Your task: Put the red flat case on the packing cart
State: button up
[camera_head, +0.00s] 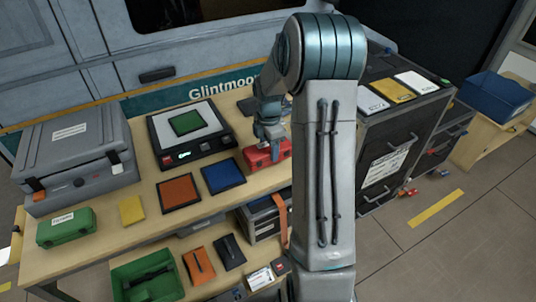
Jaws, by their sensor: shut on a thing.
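The red flat case (258,160) is near the right end of the wooden workbench, beside the blue pad. My gripper (268,138) reaches down from above and is shut on the case's top; its fingertips are small and partly hidden by my arm. The case's right end is close to my arm link. I cannot tell whether the case rests on the bench or is slightly lifted. No thing is clearly marked as the packing cart; a light wooden stand (474,148) with a blue bin on it is at the far right.
The workbench (95,243) holds a grey hard case (75,148), a scale-like device (165,157), orange (180,193) and blue (223,176) pads, and a green box (65,228). A dark drawer cabinet (378,172) stands right of my arm. Floor at right is mostly clear.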

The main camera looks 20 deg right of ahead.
jog(key=shift+f, duration=2)
jog(key=shift+f, duration=0.1)
jog(key=o, duration=1.2)
